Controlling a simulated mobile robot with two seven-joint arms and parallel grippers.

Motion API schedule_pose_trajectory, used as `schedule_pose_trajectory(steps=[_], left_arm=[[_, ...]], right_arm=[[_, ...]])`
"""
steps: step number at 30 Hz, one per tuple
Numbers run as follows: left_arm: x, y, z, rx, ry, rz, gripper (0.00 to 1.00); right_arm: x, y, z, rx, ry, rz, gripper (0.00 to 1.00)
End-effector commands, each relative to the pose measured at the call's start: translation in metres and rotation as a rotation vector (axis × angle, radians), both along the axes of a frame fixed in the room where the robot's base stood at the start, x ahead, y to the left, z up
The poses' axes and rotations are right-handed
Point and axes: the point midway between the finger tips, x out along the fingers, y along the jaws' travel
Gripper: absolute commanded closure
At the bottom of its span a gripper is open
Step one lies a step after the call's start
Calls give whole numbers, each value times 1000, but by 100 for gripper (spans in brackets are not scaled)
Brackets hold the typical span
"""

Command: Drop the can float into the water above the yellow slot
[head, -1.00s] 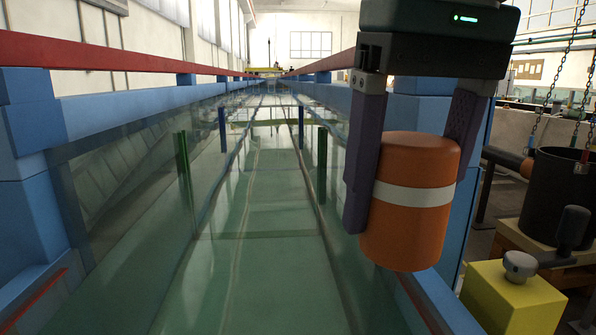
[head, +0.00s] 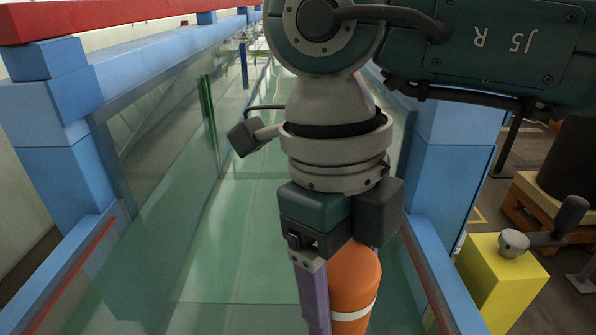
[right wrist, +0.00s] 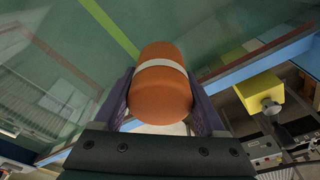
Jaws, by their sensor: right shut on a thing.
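The can float (head: 354,287) is an orange cylinder with a white band. My right gripper (head: 338,308) is shut on it and holds it over the water channel (head: 235,255), at the bottom of the head view. The wrist and one finger hide part of the float. In the right wrist view the float (right wrist: 161,85) sits between the two purple fingers of the gripper (right wrist: 162,100). A yellow-green strip (right wrist: 110,29) shows beyond the float there; I cannot tell whether it marks the yellow slot. My left gripper is out of view.
Blue frame posts and rails (head: 80,195) edge the channel on both sides. A green upright strip (head: 208,100) marks the left glass wall. A yellow box (head: 502,285) with a grey knob stands outside the channel at right, near a dark drum (head: 575,165).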

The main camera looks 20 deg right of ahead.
Motion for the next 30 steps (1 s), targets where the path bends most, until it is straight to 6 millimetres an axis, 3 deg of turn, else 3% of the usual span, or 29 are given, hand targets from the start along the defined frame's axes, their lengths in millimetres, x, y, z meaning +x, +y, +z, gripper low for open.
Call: schedule_pose_trajectory(steps=[1,6,13,20,30], left_arm=[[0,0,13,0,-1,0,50],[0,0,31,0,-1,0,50],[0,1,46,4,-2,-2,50],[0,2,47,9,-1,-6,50],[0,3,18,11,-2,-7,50]], right_arm=[[-6,4,1,0,7,-139,89],[-24,15,-14,-1,6,-621,89],[-43,26,-28,-1,2,-1075,89],[-49,30,-36,0,-1,-1234,89],[-49,30,-66,0,-3,-1239,89]])
